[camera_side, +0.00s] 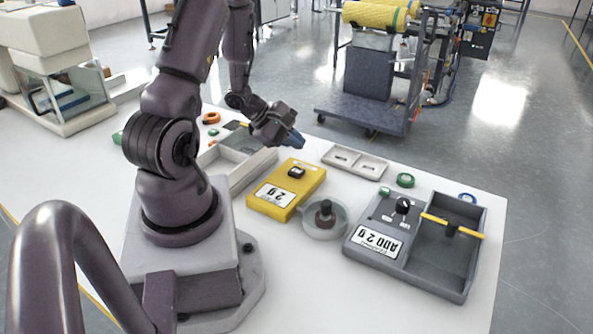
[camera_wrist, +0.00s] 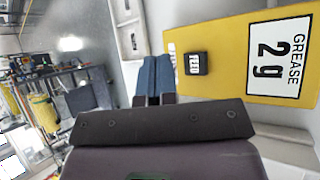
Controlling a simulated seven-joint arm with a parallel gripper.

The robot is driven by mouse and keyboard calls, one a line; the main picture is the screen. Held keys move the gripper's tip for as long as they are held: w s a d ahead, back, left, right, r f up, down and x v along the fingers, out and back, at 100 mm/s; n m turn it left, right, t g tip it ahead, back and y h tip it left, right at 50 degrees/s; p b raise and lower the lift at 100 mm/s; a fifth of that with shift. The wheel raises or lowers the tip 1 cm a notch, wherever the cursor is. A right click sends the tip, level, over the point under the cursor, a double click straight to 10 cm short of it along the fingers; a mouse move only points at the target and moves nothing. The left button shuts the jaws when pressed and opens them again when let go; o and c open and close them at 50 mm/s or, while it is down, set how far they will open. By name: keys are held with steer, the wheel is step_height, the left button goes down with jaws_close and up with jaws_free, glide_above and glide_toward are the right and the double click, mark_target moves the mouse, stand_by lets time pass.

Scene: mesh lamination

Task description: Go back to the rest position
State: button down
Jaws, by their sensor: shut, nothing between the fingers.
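My gripper (camera_side: 297,138) is raised above the white table, behind the yellow grease box in the side view. Its blue fingers are together with nothing between them. They also show side by side in the wrist view (camera_wrist: 154,75). The yellow box (camera_side: 266,208) carries a "2 g" label and a black button. In the wrist view the yellow box (camera_wrist: 225,60) fills the upper right, with the black FEED button (camera_wrist: 196,63) close to the right of my fingers.
A round clear dish (camera_side: 314,230) with a dark knob stands right of the yellow box. A grey two-part tray (camera_side: 469,286) with a yellow bar sits farther right. A pale two-slot tray (camera_side: 371,169) lies behind. A grey-walled tray (camera_side: 262,170) is left of my gripper.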

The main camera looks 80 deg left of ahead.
stand_by(0.5)
steer(key=s+d+r+m+g+y, duration=0.1)
steer(key=s+d+r+m+g, duration=0.2)
steer(key=d+r+m, duration=2.1)
steer(key=shift+s+d+r+m, duration=0.2)
steer(key=shift+s+d+m, duration=0.1)
steer(key=shift+s+m, duration=0.35)
